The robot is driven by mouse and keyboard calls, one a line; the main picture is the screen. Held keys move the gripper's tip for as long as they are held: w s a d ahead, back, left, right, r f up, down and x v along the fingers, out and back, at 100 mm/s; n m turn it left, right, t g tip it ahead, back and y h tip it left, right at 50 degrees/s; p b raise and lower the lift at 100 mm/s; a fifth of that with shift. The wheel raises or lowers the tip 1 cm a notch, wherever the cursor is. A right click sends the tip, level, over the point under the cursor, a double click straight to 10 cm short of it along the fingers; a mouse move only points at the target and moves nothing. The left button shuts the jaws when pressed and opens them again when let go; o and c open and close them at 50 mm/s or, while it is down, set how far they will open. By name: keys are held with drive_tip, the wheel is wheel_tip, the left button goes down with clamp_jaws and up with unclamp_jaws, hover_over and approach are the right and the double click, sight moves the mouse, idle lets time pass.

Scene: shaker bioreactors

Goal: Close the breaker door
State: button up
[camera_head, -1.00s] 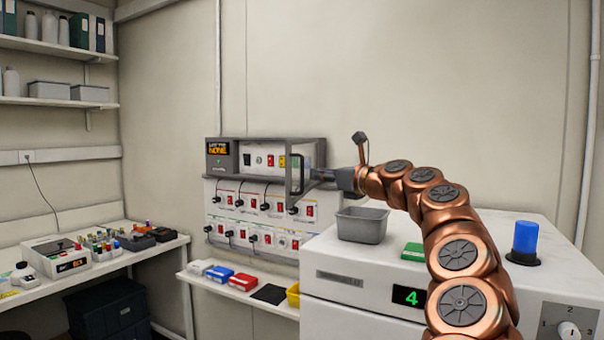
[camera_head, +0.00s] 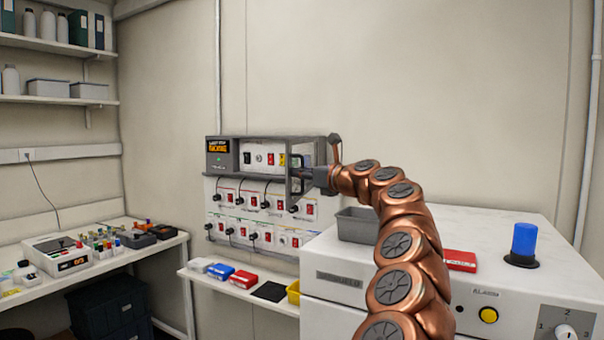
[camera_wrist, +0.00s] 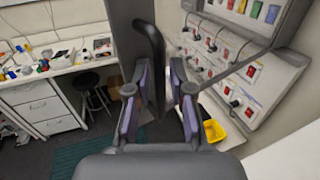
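The breaker box (camera_head: 222,163) is a grey wall unit with a small orange-lettered display and a row of coloured switches showing. Its grey door (camera_wrist: 127,35) stands open, seen nearly edge-on in the wrist view, with a dark bar handle (camera_wrist: 151,45) on it. My gripper (camera_wrist: 158,78) has its two purple-padded fingers apart, one on each side of the handle. I see no clear contact of the pads with the bar. In the head view my gripper (camera_head: 305,174) is at the box's right side, and partly hides the door.
Below the box is a white panel (camera_head: 222,235) of switches and cables. A narrow shelf (camera_head: 200,281) holds small coloured boxes and a yellow bin (camera_head: 293,291). A white machine (camera_head: 330,258) with a grey tray (camera_head: 352,226) stands under my arm.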

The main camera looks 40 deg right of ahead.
clamp_jaws()
drive_tip(key=shift+w+a, duration=0.2)
idle(0.6)
